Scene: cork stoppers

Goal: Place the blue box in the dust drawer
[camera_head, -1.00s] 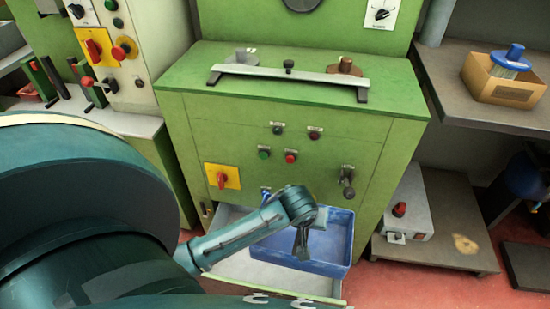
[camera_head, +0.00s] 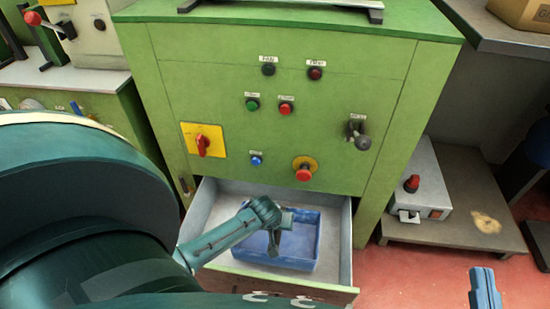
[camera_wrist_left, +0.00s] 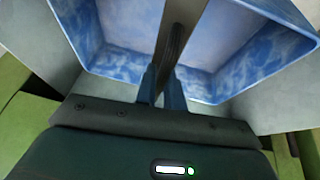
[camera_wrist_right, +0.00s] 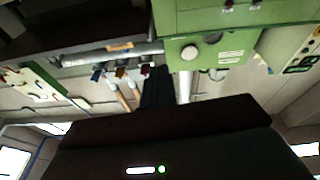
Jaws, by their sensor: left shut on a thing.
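The blue box (camera_head: 303,240) is an open-topped tray inside the pulled-out dust drawer (camera_head: 337,268) at the bottom of the green cabinet. The drawer's walls show around the box; I cannot tell whether its base rests on the drawer floor. My left gripper (camera_head: 274,246) reaches down into the box. In the left wrist view its fingers (camera_wrist_left: 162,88) are shut on the box's middle bar (camera_wrist_left: 176,45), with the blue walls on both sides. My right gripper (camera_head: 485,285) is at the lower right, over the red floor, with its fingers together and nothing visible between them.
The green cabinet (camera_head: 290,130) has several buttons and a yellow-plated red switch (camera_head: 203,142) above the drawer. A low shelf (camera_head: 470,195) with a grey switch box (camera_head: 425,190) stands to the right. Red floor (camera_head: 400,275) is clear beside the drawer.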

